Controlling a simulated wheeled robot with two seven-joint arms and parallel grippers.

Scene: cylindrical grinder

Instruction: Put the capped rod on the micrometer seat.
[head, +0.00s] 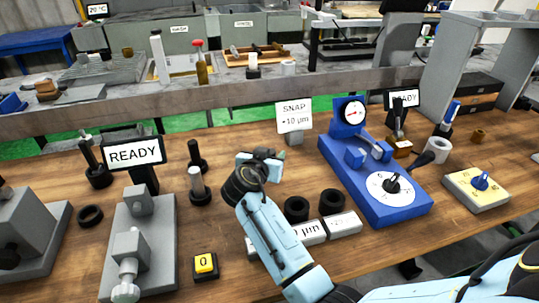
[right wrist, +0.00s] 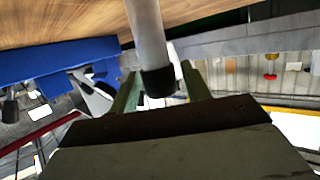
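My right gripper (head: 262,158) is above the middle of the bench. In the right wrist view, its fingers (right wrist: 160,85) lie on both sides of a grey rod's black cap (right wrist: 158,82) and seem shut on it. The capped rod (right wrist: 148,35) looks upright, cap on top; the head view hides it behind my gripper and arm. A blue dial gauge (head: 388,208), with small blue blocks, stands right of the gripper. A grey fixture (head: 150,245) stands at the left by a READY sign. I cannot tell which carries the micrometer seat. My left gripper is out of view.
Another grey rod (head: 197,183) stands in a black base left of my gripper, with a black post (head: 195,155) behind. Black rings (head: 331,201) and labelled blocks (head: 345,224) lie right of my forearm. A yellow button (head: 205,264) is near the front. A SNAP sign (head: 294,115) stands behind.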

